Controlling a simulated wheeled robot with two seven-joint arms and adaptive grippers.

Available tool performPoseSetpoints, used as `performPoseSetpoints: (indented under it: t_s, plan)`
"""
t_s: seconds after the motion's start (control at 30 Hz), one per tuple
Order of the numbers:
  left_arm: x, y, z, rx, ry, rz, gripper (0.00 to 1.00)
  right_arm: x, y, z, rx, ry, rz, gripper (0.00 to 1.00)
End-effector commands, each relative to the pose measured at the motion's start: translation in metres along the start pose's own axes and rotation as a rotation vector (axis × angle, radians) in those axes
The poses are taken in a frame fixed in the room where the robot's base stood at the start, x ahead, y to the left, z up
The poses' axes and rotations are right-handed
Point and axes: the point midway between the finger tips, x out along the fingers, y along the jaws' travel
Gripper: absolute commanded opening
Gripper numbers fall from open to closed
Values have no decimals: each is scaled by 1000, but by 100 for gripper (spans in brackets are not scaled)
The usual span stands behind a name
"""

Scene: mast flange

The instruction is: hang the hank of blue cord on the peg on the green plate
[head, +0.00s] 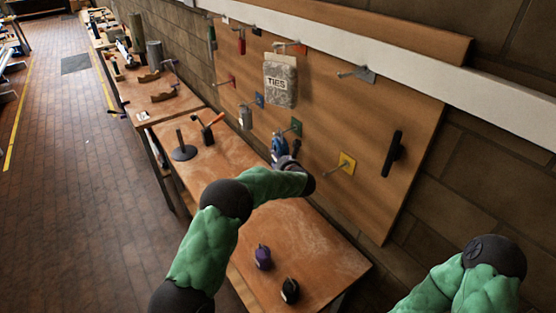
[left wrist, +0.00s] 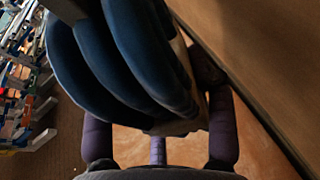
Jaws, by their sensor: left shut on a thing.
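The hank of blue cord (head: 279,147) is in my left gripper (head: 291,161), beside the pegboard and just below and left of the green plate (head: 297,127). The green plate's peg is mostly lost behind or next to the hank in the head view. I cannot tell whether the cord is around the peg or only near it. In the left wrist view the thick blue coils of the hank (left wrist: 115,60) fill the upper middle, above the purple fingers. A grey bar crosses the top there; I cannot tell what it is. My right gripper is out of view.
The board (head: 335,120) carries a yellow plate (head: 347,162) with a peg, a black handle (head: 393,154) and a TIES bag (head: 280,79). Below, the bench (head: 310,240) holds a purple item (head: 262,257), a black item (head: 289,290) and a dark stand (head: 184,152).

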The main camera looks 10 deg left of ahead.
Motion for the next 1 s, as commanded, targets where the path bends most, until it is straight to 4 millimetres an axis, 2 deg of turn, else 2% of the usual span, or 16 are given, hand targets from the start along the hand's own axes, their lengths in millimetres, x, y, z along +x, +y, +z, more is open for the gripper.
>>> performPoseSetpoints:
  t_s: [0.37, 0.4, 0.5, 0.87, 1.0]
  plan:
    - [0, 0, 1, 0, -1, 0, 12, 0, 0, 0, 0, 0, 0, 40]
    - [0, 0, 1, 0, -1, 0, 58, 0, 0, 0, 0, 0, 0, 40]
    - [0, 0, 1, 0, -1, 0, 83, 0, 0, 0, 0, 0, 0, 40]
    - [-1, 0, 0, 1, 1, 0, 83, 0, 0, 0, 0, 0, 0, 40]
    - [-11, -1, 0, 1, 0, -2, 83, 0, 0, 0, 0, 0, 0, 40]
